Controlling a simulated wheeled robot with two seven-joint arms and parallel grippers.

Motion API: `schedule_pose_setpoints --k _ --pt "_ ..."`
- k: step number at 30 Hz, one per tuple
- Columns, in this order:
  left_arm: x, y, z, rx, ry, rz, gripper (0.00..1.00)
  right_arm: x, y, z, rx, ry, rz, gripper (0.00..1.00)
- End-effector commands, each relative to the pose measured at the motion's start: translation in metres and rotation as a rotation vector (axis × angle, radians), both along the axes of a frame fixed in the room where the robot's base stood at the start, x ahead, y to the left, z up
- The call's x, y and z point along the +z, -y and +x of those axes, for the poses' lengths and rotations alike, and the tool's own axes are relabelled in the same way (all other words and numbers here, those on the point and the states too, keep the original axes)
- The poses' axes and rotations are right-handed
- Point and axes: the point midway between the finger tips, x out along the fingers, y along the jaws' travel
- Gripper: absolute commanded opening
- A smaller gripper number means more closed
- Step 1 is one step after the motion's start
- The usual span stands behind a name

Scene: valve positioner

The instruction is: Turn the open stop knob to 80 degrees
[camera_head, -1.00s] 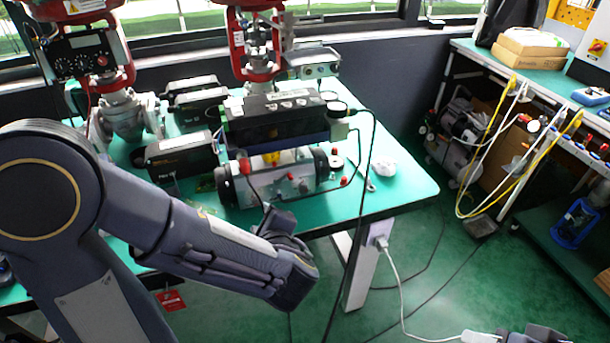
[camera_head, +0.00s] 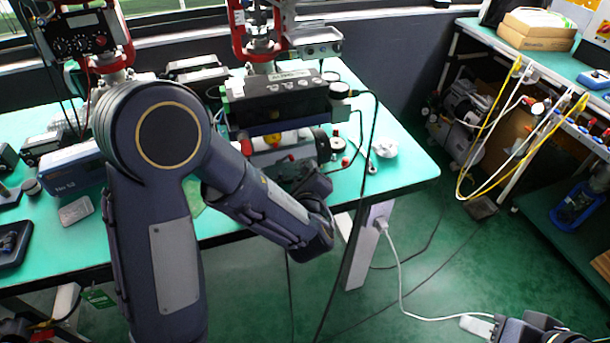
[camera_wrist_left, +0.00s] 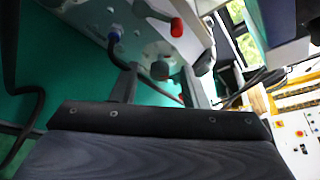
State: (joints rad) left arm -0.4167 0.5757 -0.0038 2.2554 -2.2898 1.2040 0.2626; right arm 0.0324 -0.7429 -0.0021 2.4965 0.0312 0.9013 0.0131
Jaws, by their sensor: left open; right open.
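The valve positioner unit (camera_head: 275,100) stands on the green table, a black box above a metal panel with red-tipped fittings. In the left wrist view the light panel (camera_wrist_left: 105,15) shows a red-tipped lever (camera_wrist_left: 177,27), a blue fitting (camera_wrist_left: 114,36) and a small round grey knob (camera_wrist_left: 160,70). I cannot tell for sure which is the open stop knob. My left gripper (camera_head: 308,182) is at the front of the panel. In the left wrist view its open fingers (camera_wrist_left: 158,84) stand on either side of the grey knob; contact is unclear. My right gripper (camera_head: 512,328) is partly visible at the bottom right edge.
The green table (camera_head: 405,165) ends just in front of the unit. A black cable (camera_head: 362,200) hangs beside my left wrist. A blue box (camera_head: 72,170) and small parts lie on the table's left. A shelf bench (camera_head: 490,60) with yellow and white hoses stands at right.

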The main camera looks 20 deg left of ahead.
Motion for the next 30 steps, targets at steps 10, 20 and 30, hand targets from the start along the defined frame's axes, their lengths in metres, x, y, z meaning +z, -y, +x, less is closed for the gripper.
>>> schedule_pose_setpoints --k 10,20,30 --pt "0.0 -0.0002 -0.0002 0.001 -0.001 0.0 0.18 0.0 0.0 0.0001 0.0 0.0 0.0 0.41" --pt "0.0003 -0.0001 -0.0003 0.001 -0.004 0.004 0.0 0.0005 0.0 0.0001 0.0 0.0 0.0 0.41" --pt "0.0031 0.001 0.0003 0.001 -0.079 0.115 0.0 0.009 0.0 0.0001 0.0 0.0 0.0 0.41"
